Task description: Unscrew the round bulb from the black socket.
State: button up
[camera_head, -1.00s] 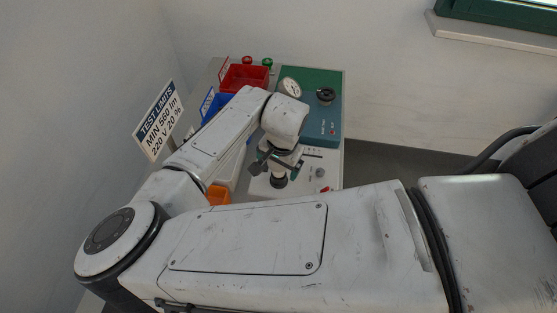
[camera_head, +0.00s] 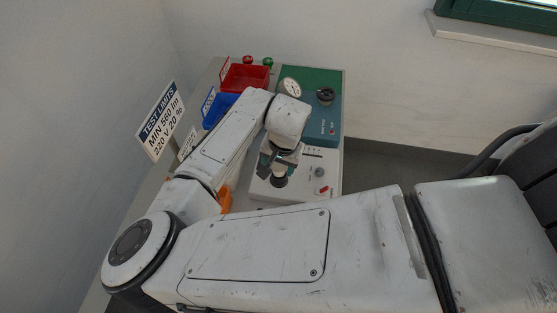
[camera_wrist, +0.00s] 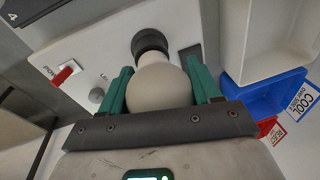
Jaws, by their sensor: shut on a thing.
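The round bulb (camera_wrist: 158,85) is pale and matte in the wrist view. Its neck meets the black socket (camera_wrist: 149,42) on the light panel of the test bench. My gripper (camera_wrist: 160,88) has its two green fingers on either side of the globe, shut on it. In the head view my gripper (camera_head: 279,163) is right above the black socket (camera_head: 279,181), and the bulb is mostly hidden there by the fingers and wrist. I cannot tell whether the bulb's thread is still engaged.
The bench panel has a red switch (camera_wrist: 62,76) and a grey knob (camera_wrist: 96,95). A blue bin (camera_head: 219,108), a red bin (camera_head: 246,77) and an orange bin (camera_head: 225,198) stand left of the panel. A gauge (camera_head: 290,87) and a test-limits sign (camera_head: 161,121) are nearby.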

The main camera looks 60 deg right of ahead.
jog(key=n+p, duration=0.1)
jog(key=n, duration=0.1)
jog(key=n+p, duration=0.1)
jog(key=n, duration=0.1)
jog(key=n+y+p, duration=0.1)
jog(key=n, duration=0.1)
jog(key=shift+s+r+p, duration=0.15)
jog(key=shift+r+p, duration=0.1)
jog(key=shift+p, duration=0.05)
jog(key=shift+f+n+b, duration=0.3)
jog(key=shift+n, duration=0.5)
jog(key=shift+n+y, duration=0.3)
jog(key=shift+n, duration=0.6)
jog(key=n, duration=0.6)
jog(key=shift+s+g+y, duration=0.1)
jog(key=shift+g+y, duration=0.3)
jog(key=n, duration=0.5)
jog(key=shift+a+r+g, duration=0.1)
jog(key=shift+a+g, duration=0.1)
jog(key=shift+g, duration=0.2)
jog(key=o, duration=0.9)
